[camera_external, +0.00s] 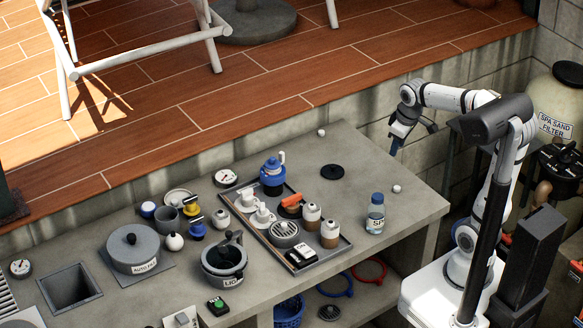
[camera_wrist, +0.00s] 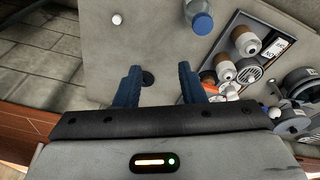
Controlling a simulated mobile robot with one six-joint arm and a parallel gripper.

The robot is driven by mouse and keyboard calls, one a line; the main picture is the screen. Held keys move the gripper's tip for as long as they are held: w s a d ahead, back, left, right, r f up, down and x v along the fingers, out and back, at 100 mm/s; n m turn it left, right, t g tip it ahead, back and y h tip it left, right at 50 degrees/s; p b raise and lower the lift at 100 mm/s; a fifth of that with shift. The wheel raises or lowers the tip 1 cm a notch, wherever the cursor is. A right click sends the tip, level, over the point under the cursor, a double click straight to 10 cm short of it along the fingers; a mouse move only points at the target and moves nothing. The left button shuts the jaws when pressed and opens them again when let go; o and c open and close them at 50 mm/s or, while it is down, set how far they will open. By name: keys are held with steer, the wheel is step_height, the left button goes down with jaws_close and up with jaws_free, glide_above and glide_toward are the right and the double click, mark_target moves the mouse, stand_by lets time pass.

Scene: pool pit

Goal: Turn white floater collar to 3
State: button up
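On the dark tray (camera_external: 262,236) stand two white-and-brown cylinders with pale tops, a rear one (camera_external: 312,213) and a front one (camera_external: 330,233). They look like floaters, but I cannot tell which is the white floater, and no collar numbers are readable. In the wrist view the cylinders (camera_wrist: 246,41) and (camera_wrist: 227,71) are right of my fingers. A blue-topped vessel (camera_external: 272,172) stands at the tray's back.
A blue-capped bottle (camera_external: 375,213) stands right of the tray. White balls (camera_external: 396,189) and (camera_external: 321,132) lie on the counter. The counter's right end is mostly clear.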

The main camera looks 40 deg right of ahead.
steer(key=w+a+r+n+p, duration=0.1)
steer(key=w+a+n, duration=0.1)
steer(key=w, duration=0.4)
steer(key=w+a+r+n, duration=0.2)
steer(key=w+n, duration=0.1)
steer(key=w, duration=0.3)
steer(key=n+g+p, duration=0.2)
steer(key=n+p, duration=0.2)
steer(key=n, duration=0.8)
glide_above(281, 152)
steer(key=f, duration=1.1)
steer(key=shift+s+d+f, duration=0.2)
steer(key=shift+s, duration=0.05)
steer(key=shift+w+a+f, duration=0.15)
steer(key=shift+a+f, duration=0.05)
steer(key=shift+f, duration=0.35)
step_height(281, 152, down, 7)
steer(key=shift+f+p, duration=0.15)
steer(key=shift+p, duration=0.55)
steer(key=shift+c, duration=0.6)
jaws_close()
